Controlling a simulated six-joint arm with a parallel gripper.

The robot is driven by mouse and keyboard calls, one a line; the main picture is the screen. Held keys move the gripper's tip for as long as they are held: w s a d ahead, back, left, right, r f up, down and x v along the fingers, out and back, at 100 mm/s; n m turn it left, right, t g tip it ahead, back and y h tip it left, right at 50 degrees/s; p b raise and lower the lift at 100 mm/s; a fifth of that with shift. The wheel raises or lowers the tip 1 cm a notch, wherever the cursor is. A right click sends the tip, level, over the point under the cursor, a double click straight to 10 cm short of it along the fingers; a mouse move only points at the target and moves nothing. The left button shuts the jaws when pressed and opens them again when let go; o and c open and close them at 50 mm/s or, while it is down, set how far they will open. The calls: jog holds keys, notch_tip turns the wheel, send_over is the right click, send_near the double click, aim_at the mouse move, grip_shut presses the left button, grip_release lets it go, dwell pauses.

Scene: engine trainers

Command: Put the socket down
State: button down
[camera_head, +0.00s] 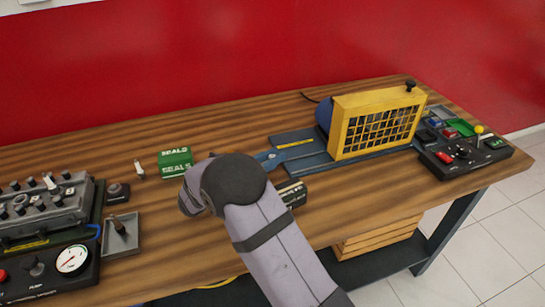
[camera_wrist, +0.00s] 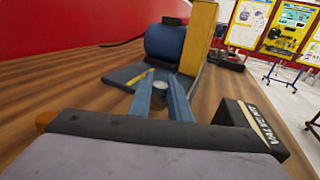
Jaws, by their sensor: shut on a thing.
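My gripper (camera_head: 270,158) reaches over the wooden bench toward the blue-grey base plate of the yellow-guarded machine. In the wrist view its two blue fingers (camera_wrist: 161,98) are shut on a small, round grey piece, which looks like the socket (camera_wrist: 160,88). The base plate (camera_head: 305,150) lies just beyond the fingertips and also shows in the wrist view (camera_wrist: 125,76).
A dark labelled box (camera_wrist: 250,118) is close to my gripper's right. Green SEALS boxes (camera_head: 176,161), a small upright pale part (camera_head: 138,170) and a grey tray (camera_head: 122,248) are left. A control panel (camera_head: 465,158) is far right.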

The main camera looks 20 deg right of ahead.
jog(key=shift+f, duration=0.5)
jog(key=c, duration=1.6)
grip_release()
jog(key=shift+c, duration=0.2)
jog(key=shift+a+r, duration=0.15)
jog(key=shift+r, duration=0.55)
jog(key=b+v, duration=0.1)
jog(key=v, duration=1)
jog(key=shift+s+a+f, duration=0.1)
jog(key=shift+s+a, duration=0.15)
jog(key=shift+a, duration=0.1)
